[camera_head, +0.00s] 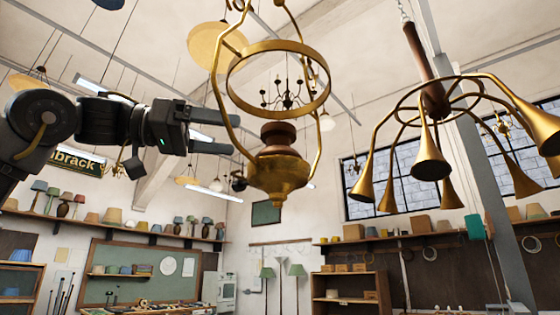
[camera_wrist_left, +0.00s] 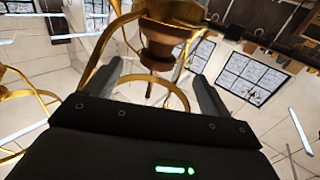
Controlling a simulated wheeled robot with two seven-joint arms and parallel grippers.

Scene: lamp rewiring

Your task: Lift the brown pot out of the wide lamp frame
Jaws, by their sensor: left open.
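The brown pot (camera_head: 278,168) has a dark brown collar on a rounded brass-coloured body. It sits low in the wide lamp frame (camera_head: 319,145), between the frame's two curved brass arms and below its round hoop. In the left wrist view the pot (camera_wrist_left: 162,40) shows at the top centre, beyond my fingers. My left gripper (camera_head: 226,133) is open and empty. In the head view it points right, to the left of the pot and a little above it, near the frame's left arm. In the left wrist view its two fingers (camera_wrist_left: 158,72) stand wide apart. My right gripper does not show.
A brass lamp with several horn-shaped shades (camera_head: 432,150) hangs to the right. Shelves of lampshades and a green board (camera_head: 140,272) stand at the back. The air between the two large lamps looks clear.

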